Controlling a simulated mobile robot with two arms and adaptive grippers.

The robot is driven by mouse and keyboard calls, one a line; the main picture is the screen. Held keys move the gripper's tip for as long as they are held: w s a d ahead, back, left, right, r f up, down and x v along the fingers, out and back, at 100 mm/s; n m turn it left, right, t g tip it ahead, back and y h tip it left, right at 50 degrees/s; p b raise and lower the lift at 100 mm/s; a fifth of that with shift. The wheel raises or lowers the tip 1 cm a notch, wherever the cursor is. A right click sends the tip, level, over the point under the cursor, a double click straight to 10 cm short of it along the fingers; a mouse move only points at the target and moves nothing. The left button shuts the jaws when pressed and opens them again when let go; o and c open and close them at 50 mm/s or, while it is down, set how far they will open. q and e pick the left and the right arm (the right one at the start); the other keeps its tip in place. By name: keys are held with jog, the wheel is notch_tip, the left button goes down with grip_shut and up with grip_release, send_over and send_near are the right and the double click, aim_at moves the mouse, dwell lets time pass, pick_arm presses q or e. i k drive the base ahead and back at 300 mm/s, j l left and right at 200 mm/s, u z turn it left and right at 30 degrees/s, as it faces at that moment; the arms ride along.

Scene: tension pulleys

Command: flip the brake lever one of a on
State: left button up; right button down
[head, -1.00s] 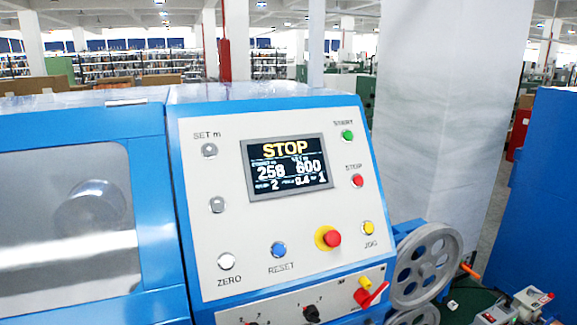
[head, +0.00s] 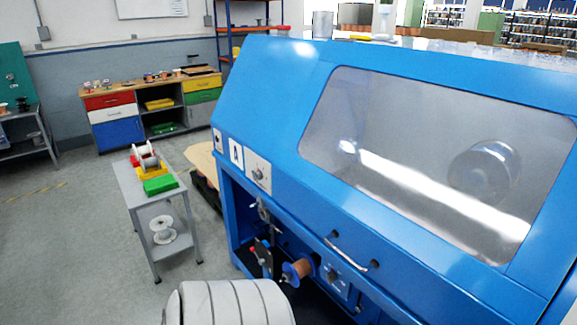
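The blue machine (head: 285,125) fills the right of the head view, with a large clear window in its sloped hood. A white plate with a black letter A (head: 236,154) is on its left end, beside a white panel with a small knob or switch (head: 258,173). Below, in the open lower bay, are a copper-coloured wire spool with a blue flange (head: 298,270) and a dark bracket with a small red part (head: 253,249). I cannot tell which part, if any, is the brake lever. Neither gripper is in view.
A grey cart (head: 170,200) with spools and coloured bins stands left of the machine. Behind it is a workbench with coloured drawers (head: 112,118). A silver handle (head: 350,252) sticks out of the machine's front.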

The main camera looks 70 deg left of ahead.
aim_at(261, 261)
jog(key=u, duration=2.6)
jog(key=i+j, duration=0.4)
jog(key=j, duration=0.2)
jog(key=i+j+u, duration=0.1)
jog(key=i+j, duration=0.25)
jog(key=j, duration=0.3)
jog(key=i+j+u, duration=0.1)
jog(key=i+j, duration=0.3)
jog(key=j, duration=0.15)
jog(key=i+j, duration=0.4)
jog(key=j, duration=0.15)
